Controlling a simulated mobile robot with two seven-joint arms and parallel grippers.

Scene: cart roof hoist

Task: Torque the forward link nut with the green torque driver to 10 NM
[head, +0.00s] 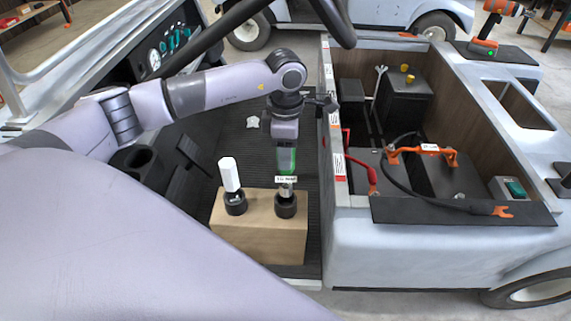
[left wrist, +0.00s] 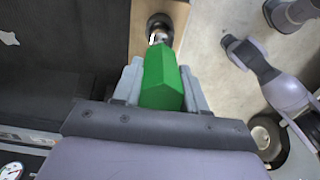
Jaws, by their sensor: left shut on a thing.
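The green torque driver (head: 287,160) stands upright in the head view, with a small display label that I cannot read. My left gripper (head: 286,145) is shut on its green handle, which also shows between the fingers in the left wrist view (left wrist: 162,82). The driver's metal shank points down at a black round holder (head: 286,206) on a wooden block (head: 262,232). I cannot tell whether the tip is still inside it. I cannot pick out the forward link nut for certain. Part of my right arm shows in the left wrist view, its gripper (left wrist: 229,42) too small to read.
A white-handled tool (head: 230,174) stands in the block's left holder. Right of it is the cart's open bay with dark batteries (head: 404,100), an orange-ended cable (head: 405,185) and an orange handled bar (head: 430,149). The bay's side wall (head: 337,145) stands close beside my left gripper.

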